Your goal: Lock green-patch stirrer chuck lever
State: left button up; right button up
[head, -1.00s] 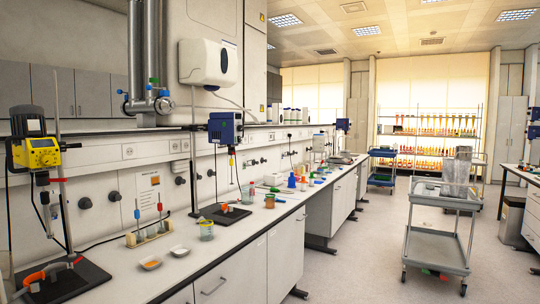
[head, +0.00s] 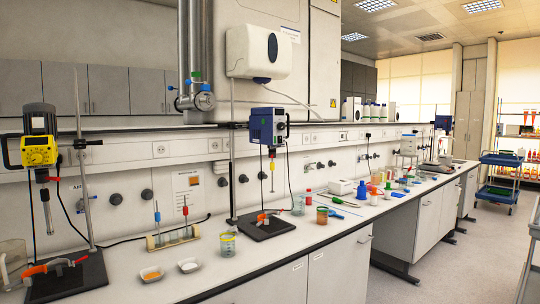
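A blue overhead stirrer (head: 268,126) hangs on a stand at the middle of the bench, with a thin shaft below it. A small greenish mark seems to show on its body, but it is too small to be sure. Another blue stirrer (head: 443,123) is far down the bench, with no detail clear. Neither of my grippers is in view.
The white bench (head: 225,264) runs from front left to back right. A blue cart (head: 500,180) stands at the far right. Floor is clear right of the bench.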

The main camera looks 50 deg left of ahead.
aim_at(272, 152)
jog(key=u, duration=0.5)
jog(key=i, duration=1.95)
jog(key=u, duration=2)
jog(key=i, duration=1)
jog(key=u, duration=1)
